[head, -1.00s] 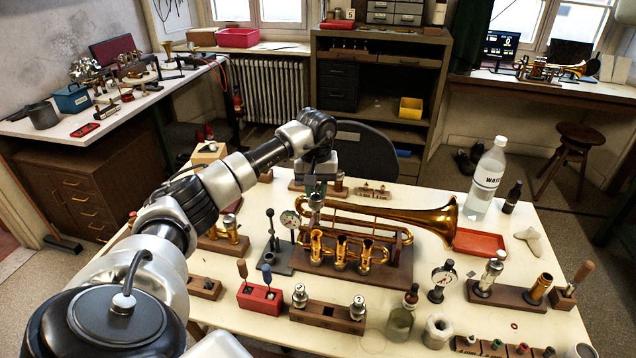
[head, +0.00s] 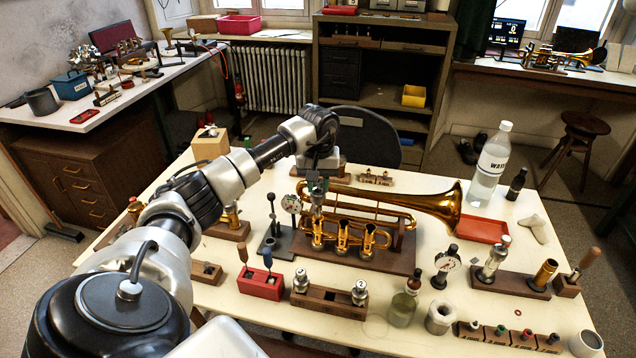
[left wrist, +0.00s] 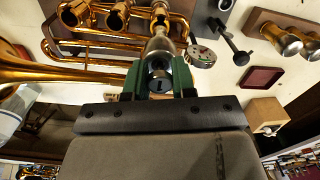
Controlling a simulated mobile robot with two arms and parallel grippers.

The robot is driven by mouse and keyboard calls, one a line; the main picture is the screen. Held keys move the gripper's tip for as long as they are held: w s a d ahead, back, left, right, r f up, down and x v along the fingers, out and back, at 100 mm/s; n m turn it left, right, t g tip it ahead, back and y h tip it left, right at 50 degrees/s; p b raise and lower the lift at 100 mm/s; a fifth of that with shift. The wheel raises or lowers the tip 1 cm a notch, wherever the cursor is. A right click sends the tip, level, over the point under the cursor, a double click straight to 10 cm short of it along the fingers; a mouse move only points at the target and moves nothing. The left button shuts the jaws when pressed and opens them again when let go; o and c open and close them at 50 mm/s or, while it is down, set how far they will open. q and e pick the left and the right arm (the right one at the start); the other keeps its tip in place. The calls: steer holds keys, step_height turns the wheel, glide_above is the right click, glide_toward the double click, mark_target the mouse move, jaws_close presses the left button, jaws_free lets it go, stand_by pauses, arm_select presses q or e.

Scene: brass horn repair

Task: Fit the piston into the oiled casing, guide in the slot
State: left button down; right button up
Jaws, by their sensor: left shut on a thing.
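The gold trumpet (head: 432,204) lies on a wooden stand in the head view, its three valve casings in a row. My left gripper (head: 318,186) is over the leftmost casing (head: 317,236), shut on a silver piston (head: 317,202) held about upright. In the left wrist view the piston (left wrist: 158,48) sits between the green fingertips (left wrist: 160,80), its lower end at the mouth of a casing. I cannot tell how far it is inside. The guide and the slot cannot be made out. My right gripper is not in view.
A wooden block (head: 329,306) with two more pistons stands in front of the trumpet. A red block with tools (head: 260,285) and a small bottle (head: 403,303) flank it. A dial gauge (head: 291,203) stands close left of the gripper. A red tray (head: 482,229) lies right.

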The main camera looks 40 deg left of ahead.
mark_target(318, 215)
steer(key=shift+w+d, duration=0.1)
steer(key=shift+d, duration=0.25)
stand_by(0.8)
arm_select(q)
steer(key=shift+f, duration=0.2)
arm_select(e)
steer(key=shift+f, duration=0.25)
arm_select(q)
steer(key=shift+f+b, duration=1.05)
steer(key=shift+f, duration=0.05)
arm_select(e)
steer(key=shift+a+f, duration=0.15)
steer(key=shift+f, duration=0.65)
arm_select(q)
steer(key=shift+f+b, duration=1.5)
steer(key=shift+f, duration=0.6)
steer(key=c, duration=0.8)
jaws_free()
steer(key=shift+c, duration=0.2)
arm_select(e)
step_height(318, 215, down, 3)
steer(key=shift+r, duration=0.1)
arm_select(q)
steer(key=shift+s, duration=0.1)
steer(key=shift+r, duration=0.15)
step_height(318, 215, up, 11)
steer(key=shift+f+b, duration=0.2)
steer(key=shift+b, duration=0.4)
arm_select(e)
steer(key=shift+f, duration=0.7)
